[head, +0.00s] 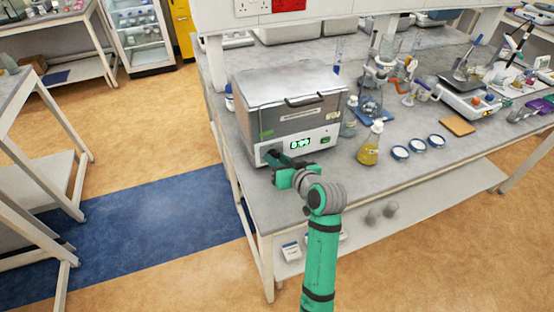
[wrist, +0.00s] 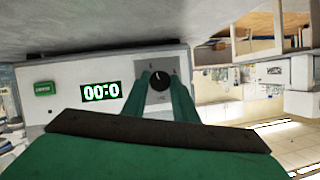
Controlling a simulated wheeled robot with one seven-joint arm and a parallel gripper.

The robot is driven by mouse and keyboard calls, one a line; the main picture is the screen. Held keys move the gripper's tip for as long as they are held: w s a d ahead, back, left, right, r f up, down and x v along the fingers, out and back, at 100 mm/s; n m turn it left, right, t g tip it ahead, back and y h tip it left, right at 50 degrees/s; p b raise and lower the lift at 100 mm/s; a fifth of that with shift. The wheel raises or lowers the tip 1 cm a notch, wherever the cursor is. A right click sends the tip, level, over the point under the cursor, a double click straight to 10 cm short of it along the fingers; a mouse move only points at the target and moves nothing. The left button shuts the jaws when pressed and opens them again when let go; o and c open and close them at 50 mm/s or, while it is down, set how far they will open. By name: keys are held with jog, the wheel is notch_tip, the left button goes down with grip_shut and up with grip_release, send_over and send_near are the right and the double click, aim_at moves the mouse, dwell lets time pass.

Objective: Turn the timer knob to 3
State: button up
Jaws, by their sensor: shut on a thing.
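The timer knob (wrist: 161,79) is a round black dial with a small white mark near its upper edge in the wrist view. It sits on a grey plate with faint markings too small to read. My gripper (wrist: 160,88) has one finger on each side of the knob and is shut on it. In the head view my gripper (head: 279,163) reaches the lower left front of the metal bath (head: 290,100) and hides the knob. The green digital display (head: 301,143) is lit beside it; it also shows in the wrist view (wrist: 101,91), upside down, with zeros.
A green button (head: 325,140) is to the display's right. A flask of yellow liquid (head: 370,146) and a small bottle (head: 349,124) stand right of the bath. Lidded dishes (head: 400,152) lie further right. The bench's front edge is just below my gripper.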

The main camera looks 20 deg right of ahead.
jog(key=o, duration=1)
jog(key=shift+o, duration=0.2)
jog(key=v, duration=1.1)
